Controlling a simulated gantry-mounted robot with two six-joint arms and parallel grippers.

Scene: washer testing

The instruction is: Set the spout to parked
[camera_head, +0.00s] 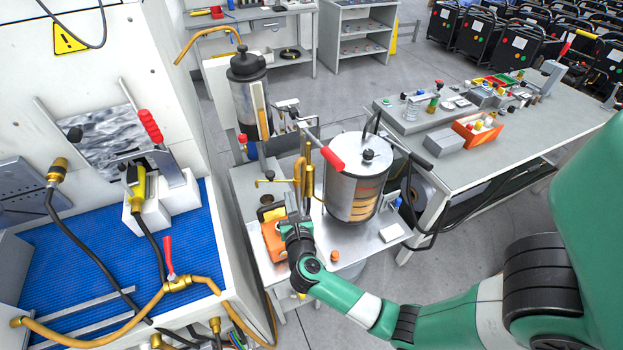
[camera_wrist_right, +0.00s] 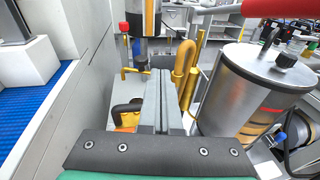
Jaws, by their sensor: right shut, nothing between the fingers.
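A brass pipe assembly (camera_head: 309,180), which seems to carry the spout, stands at the left of a steel drum (camera_head: 352,190) on a small steel cart. A thin brass arm (camera_head: 275,182) reaches left from it and ends in a small fitting. In the right wrist view the curved brass pipe (camera_wrist_right: 184,62) is just right of my fingers, and a thin brass arm (camera_wrist_right: 134,71) shows to their left. My right gripper (camera_head: 292,200) is shut and empty, just in front of the pipes; its fingers also show in the wrist view (camera_wrist_right: 160,75). Contact cannot be told. My left gripper is out of view.
A red-handled lever (camera_head: 325,155) crosses near the drum top. An orange object (camera_head: 274,240) lies on the cart beside my right gripper. A clear cylinder with a black top (camera_head: 248,90) stands behind. A white cabinet wall (camera_wrist_right: 85,30) is close on the left.

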